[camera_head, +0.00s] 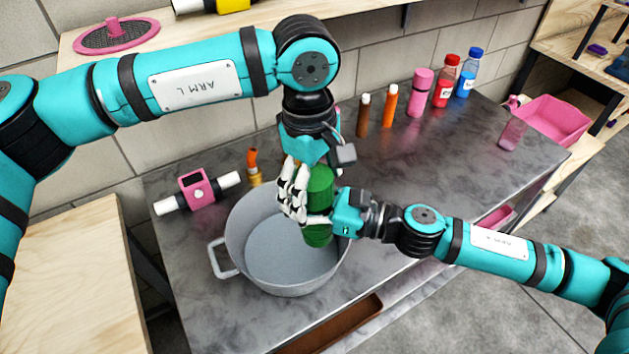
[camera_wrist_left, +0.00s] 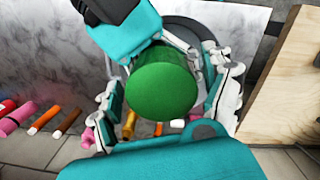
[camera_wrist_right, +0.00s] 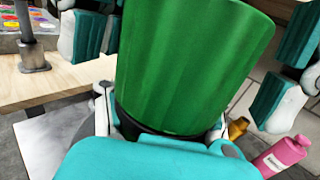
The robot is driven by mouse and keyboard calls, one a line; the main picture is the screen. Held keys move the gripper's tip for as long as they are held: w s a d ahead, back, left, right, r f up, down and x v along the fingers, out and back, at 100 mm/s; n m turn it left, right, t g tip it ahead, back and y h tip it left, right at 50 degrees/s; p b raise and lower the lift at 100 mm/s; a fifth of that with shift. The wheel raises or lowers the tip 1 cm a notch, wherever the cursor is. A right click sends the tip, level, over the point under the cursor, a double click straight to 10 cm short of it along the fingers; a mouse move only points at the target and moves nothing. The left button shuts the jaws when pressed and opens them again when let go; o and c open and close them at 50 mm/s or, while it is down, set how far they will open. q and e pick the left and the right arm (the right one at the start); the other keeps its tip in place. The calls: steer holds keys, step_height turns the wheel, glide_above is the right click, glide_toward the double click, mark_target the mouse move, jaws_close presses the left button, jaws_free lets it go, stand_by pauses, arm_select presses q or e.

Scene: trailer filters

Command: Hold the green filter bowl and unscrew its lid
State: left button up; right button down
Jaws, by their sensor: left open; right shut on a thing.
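The green filter bowl (camera_head: 317,236) is upright above the grey pot, its lower end showing beneath my right gripper (camera_head: 322,218). My right gripper is shut on it from the right side. The wider green upper part (camera_head: 320,187), seemingly the lid, rises above that grip; in the right wrist view it is a ribbed green body (camera_wrist_right: 190,60) above a dark band. My left gripper (camera_head: 300,190) comes down from above, open, with its fingers around the upper part. In the left wrist view the smooth round green top (camera_wrist_left: 162,92) sits between the spread fingers; contact is unclear.
The grey pot (camera_head: 235,240) stands on the dark metal counter (camera_head: 450,165). Several bottles, including a red one (camera_head: 446,82), stand behind. A pink bin (camera_head: 555,122) is at right.

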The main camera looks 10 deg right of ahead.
arm_select(q)
step_height(320, 180, up, 4)
steer(key=shift+a+r, duration=0.15)
steer(key=shift+r, duration=0.05)
steer(key=shift+c, duration=0.3)
step_height(320, 180, up, 2)
steer(key=shift+w+a+r+m, duration=0.1)
steer(key=shift+w+m, duration=0.05)
steer(key=shift+m, duration=0.85)
steer(key=shift+r+m, duration=0.5)
steer(key=shift+m, duration=0.3)
steer(key=shift+f, duration=0.2)
steer(key=f, duration=0.7)
steer(key=shift+d+f, duration=0.15)
steer(key=shift+d, duration=0.05)
